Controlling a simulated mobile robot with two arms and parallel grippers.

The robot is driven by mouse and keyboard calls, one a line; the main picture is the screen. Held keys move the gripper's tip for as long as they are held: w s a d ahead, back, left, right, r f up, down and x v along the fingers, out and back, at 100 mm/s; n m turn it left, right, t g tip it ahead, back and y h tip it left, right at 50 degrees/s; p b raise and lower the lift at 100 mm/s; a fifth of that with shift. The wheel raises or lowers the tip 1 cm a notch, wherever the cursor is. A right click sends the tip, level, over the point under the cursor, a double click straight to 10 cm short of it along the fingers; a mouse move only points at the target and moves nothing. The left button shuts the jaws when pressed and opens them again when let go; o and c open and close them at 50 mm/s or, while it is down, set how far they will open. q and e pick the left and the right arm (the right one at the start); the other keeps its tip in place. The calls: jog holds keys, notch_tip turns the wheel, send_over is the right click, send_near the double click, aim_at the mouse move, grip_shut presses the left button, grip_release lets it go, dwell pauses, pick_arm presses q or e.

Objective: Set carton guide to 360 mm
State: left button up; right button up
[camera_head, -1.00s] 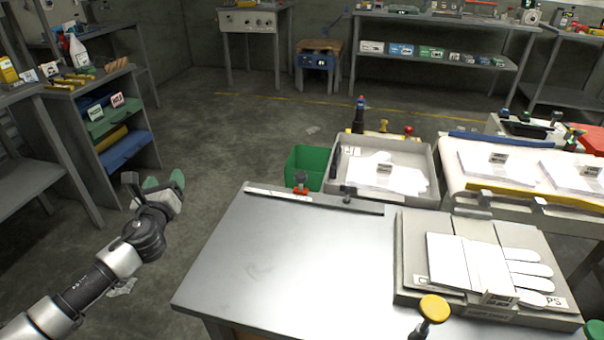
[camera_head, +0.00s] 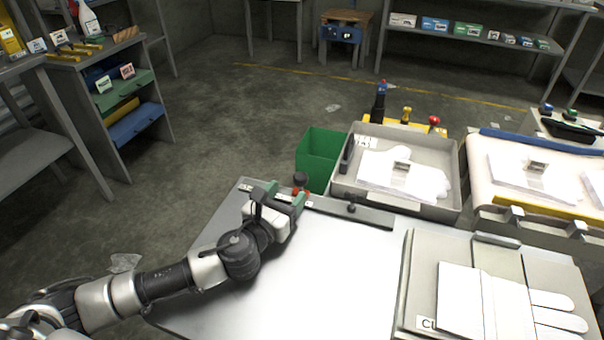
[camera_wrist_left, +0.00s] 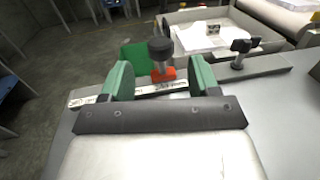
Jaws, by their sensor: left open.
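The carton guide is a rail (camera_head: 370,214) with a pale scale strip along the back edge of the metal table (camera_head: 330,262). A red slider with a black knob (camera_head: 300,180) sits on its left part. In the left wrist view the knob (camera_wrist_left: 161,48) stands upright over the red block (camera_wrist_left: 163,75). My left gripper (camera_head: 284,192) is open with green fingers, just in front of the slider. In the wrist view the slider shows between its fingertips (camera_wrist_left: 161,80); contact cannot be told. The scale numbers are too small to read.
A green bin (camera_head: 318,155) stands behind the rail. A grey tray (camera_head: 449,205) with white sheets is right of it. A board with a white glove shape (camera_head: 465,300) lies on the table's right side. The middle of the tabletop is clear.

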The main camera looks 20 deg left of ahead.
aim_at(297, 181)
pick_arm(q)
jog(key=w, duration=0.3)
jog(key=w+d, duration=0.1)
jog(key=w, duration=0.2)
jog(key=shift+w+d, duration=0.15)
jog(key=shift+w, duration=0.25)
pick_arm(e)
jog(key=shift+w+a, duration=0.1)
jog(key=shift+w, duration=0.25)
